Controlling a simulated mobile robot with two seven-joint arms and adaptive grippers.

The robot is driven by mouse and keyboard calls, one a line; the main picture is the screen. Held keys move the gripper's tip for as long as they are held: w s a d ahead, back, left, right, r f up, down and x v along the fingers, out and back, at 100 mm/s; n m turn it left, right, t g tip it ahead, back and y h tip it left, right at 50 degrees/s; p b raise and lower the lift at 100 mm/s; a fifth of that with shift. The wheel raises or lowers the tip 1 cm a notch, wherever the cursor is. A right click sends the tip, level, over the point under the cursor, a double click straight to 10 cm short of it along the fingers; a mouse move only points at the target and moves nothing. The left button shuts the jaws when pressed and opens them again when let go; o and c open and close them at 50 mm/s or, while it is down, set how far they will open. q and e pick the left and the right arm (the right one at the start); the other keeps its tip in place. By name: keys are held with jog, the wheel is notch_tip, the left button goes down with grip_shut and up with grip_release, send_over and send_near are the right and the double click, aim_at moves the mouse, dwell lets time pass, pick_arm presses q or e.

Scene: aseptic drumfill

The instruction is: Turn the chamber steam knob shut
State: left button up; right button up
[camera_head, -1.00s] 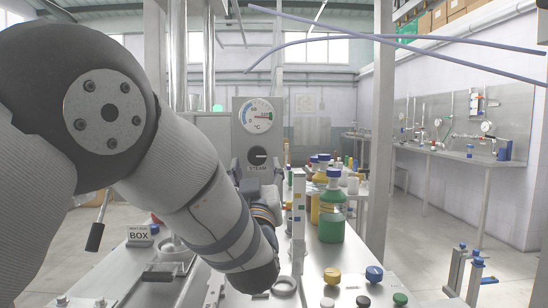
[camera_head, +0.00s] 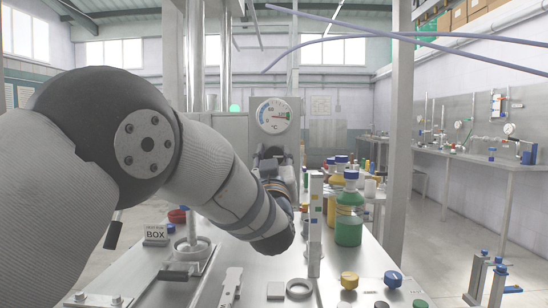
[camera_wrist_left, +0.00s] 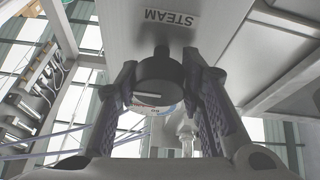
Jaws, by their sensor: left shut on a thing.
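The chamber steam knob (camera_wrist_left: 158,78) is a dark round knob with a pale line across its face, on a grey panel under the STEAM label (camera_wrist_left: 172,17), which is upside down in the left wrist view. My left gripper (camera_wrist_left: 160,90) has one finger on each side of the knob and is shut on it. In the head view, my left gripper (camera_head: 272,160) is at the panel (camera_head: 236,128) below the round °C gauge (camera_head: 274,115) and hides most of the knob and its label. My right gripper is not in view.
A green bottle with a blue cap (camera_head: 349,218) and a slim white post (camera_head: 315,225) stand right of my left forearm. Several small caps and a grey ring (camera_head: 299,288) lie on the steel table.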

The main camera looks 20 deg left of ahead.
pick_arm(q)
jog(key=shift+n, duration=0.3)
jog(key=n+y, duration=0.1)
jog(key=n, duration=0.1)
jog(key=n+g+y+p, duration=0.1)
jog(key=n, duration=0.2)
jog(key=shift+r+y, duration=0.1)
jog(key=shift+y, duration=0.3)
jog(key=n+g+y, duration=0.1)
jog(key=n, duration=0.2)
jog(key=n+g+y, duration=0.1)
jog(key=n, duration=0.2)
jog(key=shift+g+p, duration=0.3)
jog(key=n+g, duration=0.1)
jog(key=n, duration=0.2)
jog(key=n+g, duration=0.1)
jog(key=n, duration=0.2)
jog(key=shift+n+y+p, duration=0.3)
jog(key=shift+y+p, duration=0.05)
jog(key=shift+y, duration=0.05)
jog(key=shift+n+g+h, duration=0.4)
jog(key=shift+n+g, duration=0.5)
jog(key=shift+n, duration=1.2)
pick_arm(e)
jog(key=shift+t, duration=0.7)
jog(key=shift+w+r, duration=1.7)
pick_arm(q)
jog(key=o, duration=1.2)
jog(key=shift+d, duration=0.1)
